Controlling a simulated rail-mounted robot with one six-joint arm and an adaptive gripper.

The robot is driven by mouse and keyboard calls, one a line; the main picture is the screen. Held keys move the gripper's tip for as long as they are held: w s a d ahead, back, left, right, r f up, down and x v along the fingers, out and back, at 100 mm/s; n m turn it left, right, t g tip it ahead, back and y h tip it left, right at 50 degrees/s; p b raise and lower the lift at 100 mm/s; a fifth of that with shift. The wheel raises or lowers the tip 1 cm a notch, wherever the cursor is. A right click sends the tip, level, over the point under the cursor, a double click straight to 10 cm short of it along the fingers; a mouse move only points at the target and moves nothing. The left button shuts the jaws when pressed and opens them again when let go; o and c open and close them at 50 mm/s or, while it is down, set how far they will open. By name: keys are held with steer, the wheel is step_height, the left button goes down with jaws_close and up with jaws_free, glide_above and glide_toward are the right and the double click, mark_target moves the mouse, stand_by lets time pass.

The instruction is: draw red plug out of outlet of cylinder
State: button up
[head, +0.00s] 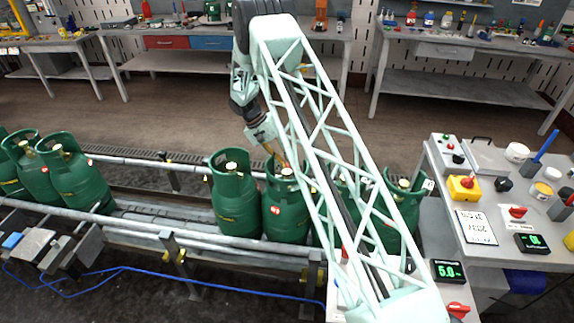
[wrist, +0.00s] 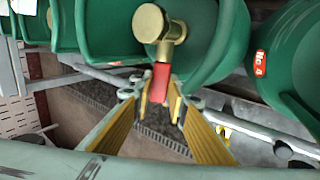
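A green gas cylinder (head: 286,213) stands on the conveyor, below my gripper (head: 275,153). In the wrist view, its brass valve (wrist: 150,23) shows inside the green collar. The red plug (wrist: 160,82) sits in the valve's side outlet and points toward my gripper. My gripper's yellow-padded fingers (wrist: 161,94) are open, one on each side of the plug's free end. A narrow gap shows beside the plug, and I cannot tell whether either pad touches it. In the head view, my arm partly covers this area.
Another green cylinder (head: 234,195) stands close on the left, and more (head: 400,205) stand to the right, partly behind my arm. Several cylinders (head: 75,175) wait farther left. A conveyor rail (head: 210,238) runs along the front. A bench (head: 480,217) with controls stands at right.

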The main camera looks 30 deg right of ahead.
steer(key=shift+o, duration=1.1)
jaws_close()
steer(key=shift+w+d+b, duration=0.3)
steer(key=shift+w+d, duration=0.2)
steer(key=shift+w, duration=0.2)
steer(key=shift+w+d+b, duration=0.3)
steer(key=shift+w+d, duration=0.2)
steer(key=shift+w, duration=0.15)
stand_by(0.5)
steer(key=shift+r, duration=0.2)
steer(key=shift+r+p, duration=0.3)
steer(key=shift+r, duration=0.75)
steer(key=shift+r, duration=0.1)
steer(key=shift+r+p, duration=0.3)
steer(key=shift+r, duration=0.85)
steer(key=shift+r, duration=0.15)
